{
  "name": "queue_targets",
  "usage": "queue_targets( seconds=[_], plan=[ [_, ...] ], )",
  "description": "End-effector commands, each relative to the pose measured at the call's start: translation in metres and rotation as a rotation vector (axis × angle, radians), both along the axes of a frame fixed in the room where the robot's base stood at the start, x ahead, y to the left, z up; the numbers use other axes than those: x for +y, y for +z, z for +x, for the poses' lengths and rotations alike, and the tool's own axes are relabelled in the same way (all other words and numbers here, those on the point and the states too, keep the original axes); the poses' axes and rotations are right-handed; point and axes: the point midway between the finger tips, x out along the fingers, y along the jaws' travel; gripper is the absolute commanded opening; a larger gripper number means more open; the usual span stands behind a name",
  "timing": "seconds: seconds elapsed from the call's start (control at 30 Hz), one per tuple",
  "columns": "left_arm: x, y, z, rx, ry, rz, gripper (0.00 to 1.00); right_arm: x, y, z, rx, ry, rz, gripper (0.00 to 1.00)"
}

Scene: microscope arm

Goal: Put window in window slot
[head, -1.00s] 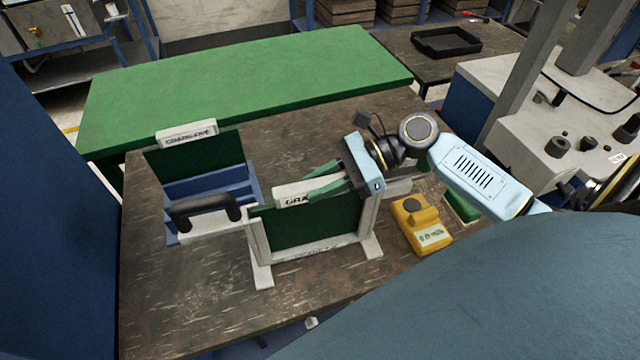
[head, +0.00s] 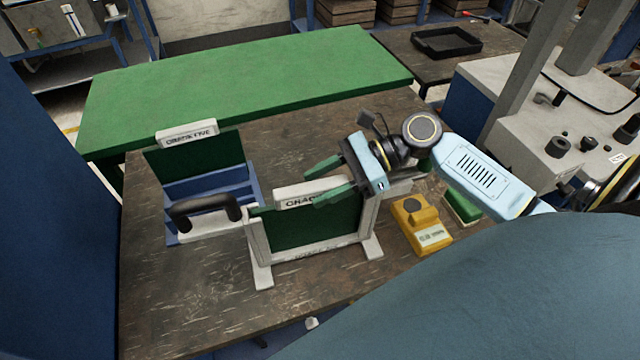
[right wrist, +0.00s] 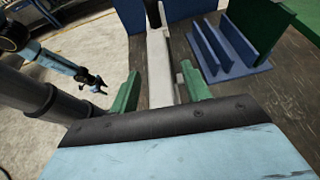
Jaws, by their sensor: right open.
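A dark green panel (head: 315,228), which looks like the window, stands upright in a white frame (head: 262,250) on the brown table. A white label strip with partly hidden lettering (head: 294,196) runs along its top. Behind to the left is a blue slotted rack (head: 205,182) with a green labelled board (head: 222,147); I cannot tell which slot is the window slot. My right gripper (head: 327,180) is open at the panel's top. In the right wrist view a white strip (right wrist: 160,65) lies between its fingers. My left gripper (right wrist: 95,82) appears small there.
A black handle (head: 205,207) on a white piece stands left of the frame. A yellow box (head: 420,225) and a green block (head: 462,208) are to the right. A green-topped table (head: 250,85) lies behind. The front left of the brown table is clear.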

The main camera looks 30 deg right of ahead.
Motion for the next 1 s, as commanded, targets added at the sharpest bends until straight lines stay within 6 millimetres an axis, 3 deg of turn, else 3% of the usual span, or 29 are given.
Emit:
queue_targets(
  seconds=[0.5,0.7,1.0],
  plan=[
    [0.000,-0.005,0.000,0.001,0.000,0.000,0.48,-0.087,0.037,-0.028,0.002,0.000,0.000,0.47],
    [0.000,-0.005,0.000,0.001,0.000,0.000,0.48,-0.099,0.043,-0.032,0.000,0.002,0.001,0.47],
    [0.000,-0.005,0.000,0.001,0.000,0.000,0.48,-0.099,0.044,-0.032,0.000,0.002,0.001,0.47]
  ],
)
